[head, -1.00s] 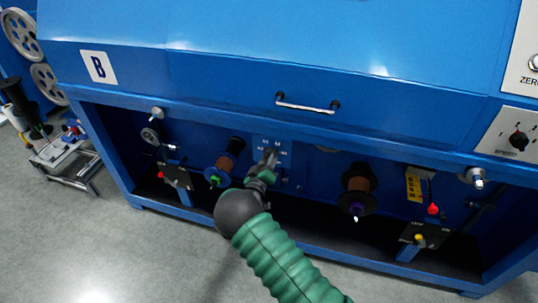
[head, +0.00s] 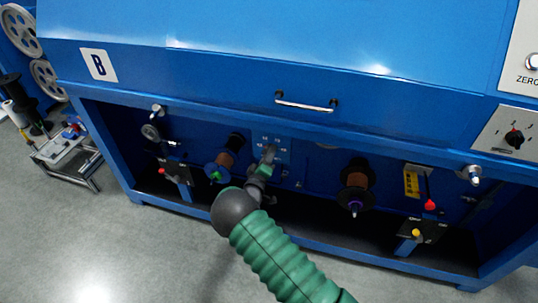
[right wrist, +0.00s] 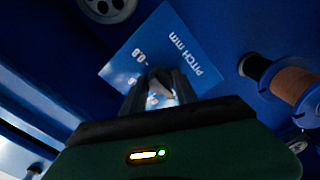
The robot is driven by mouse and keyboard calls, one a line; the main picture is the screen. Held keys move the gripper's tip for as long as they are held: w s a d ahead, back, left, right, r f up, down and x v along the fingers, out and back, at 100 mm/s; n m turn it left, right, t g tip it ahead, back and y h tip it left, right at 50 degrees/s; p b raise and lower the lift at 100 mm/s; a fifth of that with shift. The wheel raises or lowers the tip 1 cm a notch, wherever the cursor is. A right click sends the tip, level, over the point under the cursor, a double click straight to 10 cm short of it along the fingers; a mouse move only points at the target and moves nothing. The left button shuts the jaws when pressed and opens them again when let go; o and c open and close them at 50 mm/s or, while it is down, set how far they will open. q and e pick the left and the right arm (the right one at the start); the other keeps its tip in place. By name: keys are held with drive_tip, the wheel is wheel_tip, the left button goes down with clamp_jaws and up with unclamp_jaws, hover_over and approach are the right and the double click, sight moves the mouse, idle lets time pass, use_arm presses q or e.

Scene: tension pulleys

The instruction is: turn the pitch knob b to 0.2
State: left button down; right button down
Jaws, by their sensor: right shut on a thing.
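The pitch panel (head: 283,142) is a small blue plate with white marks on the back wall of the machine's recess. In the right wrist view the plate (right wrist: 180,50) reads "PITCH mm", with a 0.8 mark in sight. My right gripper (head: 268,155) is at this plate and shut on the pitch knob. In the right wrist view the fingers (right wrist: 158,88) close around the knob, which is mostly hidden between them. The knob's pointer and its setting cannot be made out. My left gripper is not in view.
A wooden-coloured spool (head: 227,158) stands left of the panel and another spool (head: 357,178) right of it. A cover with a metal handle (head: 305,104) overhangs the recess. The grey floor in front is clear.

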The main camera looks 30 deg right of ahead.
drive_tip(key=shift+w+a, duration=0.1)
drive_tip(key=shift+a, duration=0.1)
drive_tip(key=c, duration=1.3)
unclamp_jaws()
drive_tip(key=shift+f, duration=0.1)
drive_tip(key=o, duration=0.4)
drive_tip(key=shift+c, duration=0.2)
drive_tip(key=p+v, duration=0.3)
drive_tip(key=v, duration=1.3)
drive_tip(key=shift+s+a+p, duration=0.25)
drive_tip(key=shift+s+p, duration=0.05)
drive_tip(key=shift+s, duration=0.05)
